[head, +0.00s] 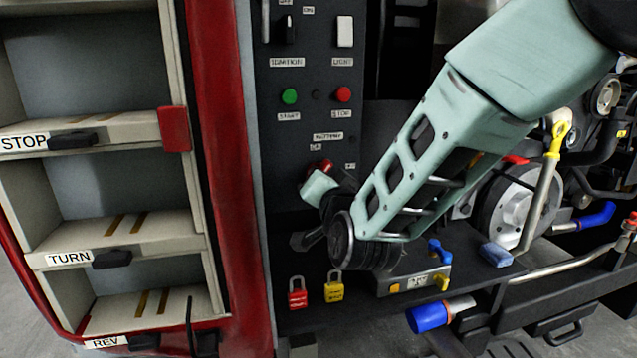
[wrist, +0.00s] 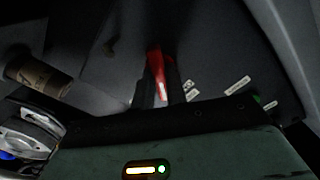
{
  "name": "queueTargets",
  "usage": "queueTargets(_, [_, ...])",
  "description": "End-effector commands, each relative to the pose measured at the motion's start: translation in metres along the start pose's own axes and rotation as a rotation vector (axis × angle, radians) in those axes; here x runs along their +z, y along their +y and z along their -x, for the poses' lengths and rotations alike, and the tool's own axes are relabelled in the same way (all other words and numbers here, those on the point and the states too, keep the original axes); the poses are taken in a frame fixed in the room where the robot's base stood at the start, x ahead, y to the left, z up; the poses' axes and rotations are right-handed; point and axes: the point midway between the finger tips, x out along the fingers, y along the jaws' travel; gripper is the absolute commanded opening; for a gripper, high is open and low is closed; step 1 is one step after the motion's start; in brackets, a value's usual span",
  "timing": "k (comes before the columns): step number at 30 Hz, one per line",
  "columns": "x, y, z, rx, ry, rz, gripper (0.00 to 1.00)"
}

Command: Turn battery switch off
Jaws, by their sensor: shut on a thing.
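The battery switch has a red handle (head: 323,165) on the dark control panel (head: 311,130), below the "BATTERY" label (head: 328,136). Most of the switch is hidden behind my gripper (head: 331,180). In the wrist view the red handle (wrist: 155,62) stands between the dark fingers of my gripper (wrist: 160,88), which is shut on it. Two small labels sit near the switch, one above left and one to the right; their text is too small to read surely.
Green start (head: 289,96) and red stop (head: 343,94) buttons sit above the switch. A red padlock (head: 297,294) and a yellow padlock (head: 334,289) are below. Shelves (head: 110,240) stand left behind a red post (head: 222,180). Engine parts (head: 515,210) crowd the right.

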Motion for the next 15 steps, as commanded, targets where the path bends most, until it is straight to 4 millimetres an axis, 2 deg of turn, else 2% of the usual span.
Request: queueTargets(15, [0.0011,0.0011,-0.0001,-0.001,0.002,-0.184,0.00])
